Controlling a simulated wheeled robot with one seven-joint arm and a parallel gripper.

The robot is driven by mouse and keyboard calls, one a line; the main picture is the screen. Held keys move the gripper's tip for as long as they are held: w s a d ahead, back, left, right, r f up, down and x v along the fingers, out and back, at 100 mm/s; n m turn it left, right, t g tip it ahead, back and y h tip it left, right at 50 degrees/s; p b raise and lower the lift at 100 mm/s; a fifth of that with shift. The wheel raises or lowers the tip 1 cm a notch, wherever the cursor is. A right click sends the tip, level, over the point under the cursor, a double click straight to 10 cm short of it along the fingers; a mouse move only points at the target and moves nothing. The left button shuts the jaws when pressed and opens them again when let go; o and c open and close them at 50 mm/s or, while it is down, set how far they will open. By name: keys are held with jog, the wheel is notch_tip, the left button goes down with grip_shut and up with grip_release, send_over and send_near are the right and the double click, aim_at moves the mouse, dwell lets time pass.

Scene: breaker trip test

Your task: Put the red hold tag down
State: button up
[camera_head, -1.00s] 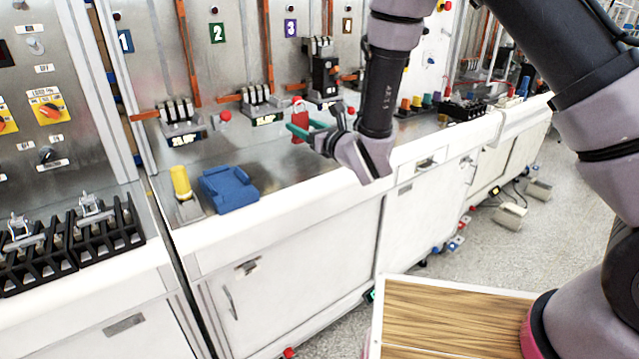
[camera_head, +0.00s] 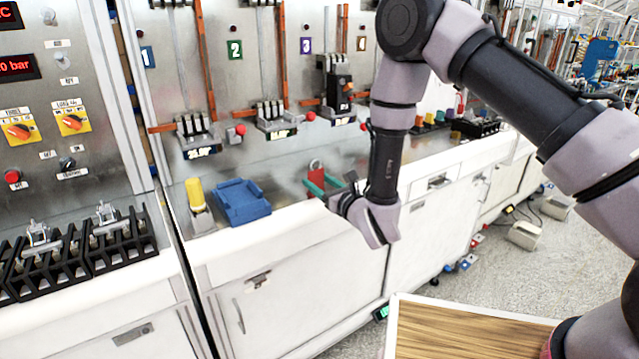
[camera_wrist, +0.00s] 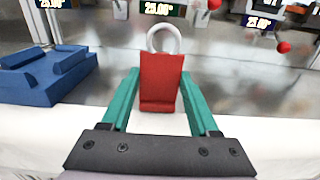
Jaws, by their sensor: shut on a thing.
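The red hold tag (camera_head: 316,174) is a red block with a pale ring-shaped shackle on top. In the wrist view the tag (camera_wrist: 161,80) stands upright between the two teal fingers of my gripper (camera_wrist: 160,98). My gripper (camera_head: 326,185) is shut on it, above the front part of the metal counter (camera_head: 275,180). I cannot tell whether the tag's bottom touches the counter. A blue tray-like holder (camera_head: 242,202) sits on the counter to the left of the tag; it also shows at the left of the wrist view (camera_wrist: 45,75).
Breakers (camera_head: 193,128) numbered 1 to 3 and red buttons line the panel behind. The counter between the blue holder and the tag is clear. A white front edge (camera_head: 270,235) borders the counter.

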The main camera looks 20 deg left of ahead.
jog(key=shift+f, duration=0.1)
jog(key=o, duration=1.3)
jog(key=shift+o, duration=0.2)
jog(key=v, duration=1.2)
